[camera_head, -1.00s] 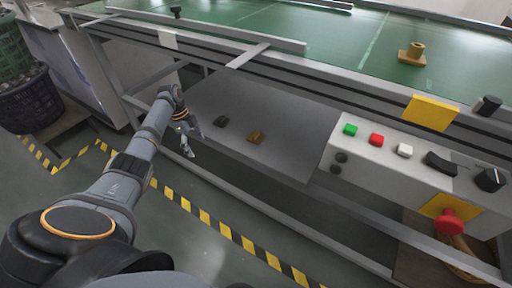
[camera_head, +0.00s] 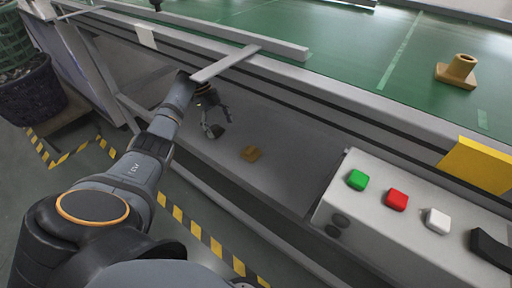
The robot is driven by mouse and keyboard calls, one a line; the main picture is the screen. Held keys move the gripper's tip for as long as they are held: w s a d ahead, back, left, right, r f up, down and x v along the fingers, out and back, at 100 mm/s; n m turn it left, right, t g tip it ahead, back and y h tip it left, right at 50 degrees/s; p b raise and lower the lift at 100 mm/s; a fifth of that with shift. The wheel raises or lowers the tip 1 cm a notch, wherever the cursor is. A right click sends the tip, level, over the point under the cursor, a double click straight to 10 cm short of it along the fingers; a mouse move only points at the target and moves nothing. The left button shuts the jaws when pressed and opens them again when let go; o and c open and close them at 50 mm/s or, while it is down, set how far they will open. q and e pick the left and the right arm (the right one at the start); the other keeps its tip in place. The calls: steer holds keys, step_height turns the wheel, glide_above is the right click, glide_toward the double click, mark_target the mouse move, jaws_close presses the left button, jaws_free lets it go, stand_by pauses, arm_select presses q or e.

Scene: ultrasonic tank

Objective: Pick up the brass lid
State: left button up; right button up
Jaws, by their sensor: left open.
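A smaller, flat brownish-gold piece (camera_head: 251,154) lies on the grey shelf below the belt. I cannot tell for sure which is the brass lid. My left gripper (camera_head: 220,122) is open and empty above the shelf, up and left of the small piece and apart from it. It is far from the piece on the belt. A small dark object on the shelf is hard to tell from my fingers. My right gripper is out of view.
The belt frame's metal rail (camera_head: 300,88) runs above the shelf, with a flat bar (camera_head: 226,64) sticking out over my left wrist. A control box (camera_head: 385,228) with green, red and white buttons stands right of the shelf. The shelf around the small piece is clear.

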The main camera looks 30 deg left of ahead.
mark_target(249, 149)
arm_select(q)
steer(key=shift+s+d, duration=0.1)
steer(key=shift+d, duration=0.1)
steer(key=d, duration=0.6)
steer(key=d+b, duration=0.1)
steer(key=d, duration=0.1)
steer(key=shift+s+d, duration=0.3)
steer(key=shift+d, duration=0.1)
steer(key=d, duration=0.3)
steer(key=shift+s+d+b, duration=0.1)
steer(key=shift+b, duration=0.25)
steer(key=shift+b+x, duration=0.55)
steer(key=shift+x, duration=0.4)
steer(key=shift+f, duration=0.55)
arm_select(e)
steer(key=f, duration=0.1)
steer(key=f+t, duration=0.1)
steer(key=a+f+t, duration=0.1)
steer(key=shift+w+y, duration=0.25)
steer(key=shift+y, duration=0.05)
arm_select(q)
steer(key=shift+r, duration=0.1)
steer(key=c, duration=1.6)
